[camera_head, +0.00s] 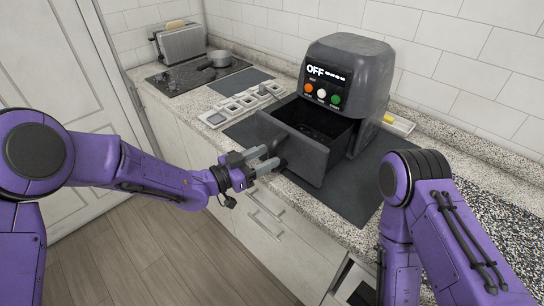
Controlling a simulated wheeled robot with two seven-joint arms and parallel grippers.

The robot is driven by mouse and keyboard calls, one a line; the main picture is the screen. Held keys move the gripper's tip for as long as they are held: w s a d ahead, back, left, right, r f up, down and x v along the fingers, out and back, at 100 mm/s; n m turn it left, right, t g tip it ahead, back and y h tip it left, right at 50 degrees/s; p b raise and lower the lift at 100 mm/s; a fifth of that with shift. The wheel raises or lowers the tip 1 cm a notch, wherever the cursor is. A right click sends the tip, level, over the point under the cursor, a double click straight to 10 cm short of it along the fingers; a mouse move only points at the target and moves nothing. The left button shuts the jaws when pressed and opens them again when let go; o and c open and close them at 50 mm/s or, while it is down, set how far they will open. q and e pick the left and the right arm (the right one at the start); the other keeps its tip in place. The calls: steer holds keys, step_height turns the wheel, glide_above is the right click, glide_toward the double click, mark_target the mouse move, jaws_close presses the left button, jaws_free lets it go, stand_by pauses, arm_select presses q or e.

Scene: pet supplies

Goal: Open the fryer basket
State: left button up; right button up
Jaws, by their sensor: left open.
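The dark grey air fryer (350,75) stands on a dark mat on the counter, with "OFF" lit on its front panel. Its basket (296,160) is pulled out toward me, and its dark inside shows from above. My left gripper (273,158) is open at the front of the basket, its fingertips close to the handle area. The handle is mostly hidden, and I cannot tell whether the fingers touch it. My right arm (425,210) comes in at the lower right, but its gripper is out of the picture.
A toaster (181,42) and a small pot (220,58) on a black cooktop (176,80) stand at the back left. A row of small square compartments (236,103) lies left of the basket. The dark mat (350,199) is bare right of the basket.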

arm_select(q)
steer(key=b+v, duration=0.1)
steer(key=v, duration=0.6)
steer(key=shift+a+b, duration=0.3)
steer(key=shift+b, duration=0.05)
steer(key=shift+s, duration=0.1)
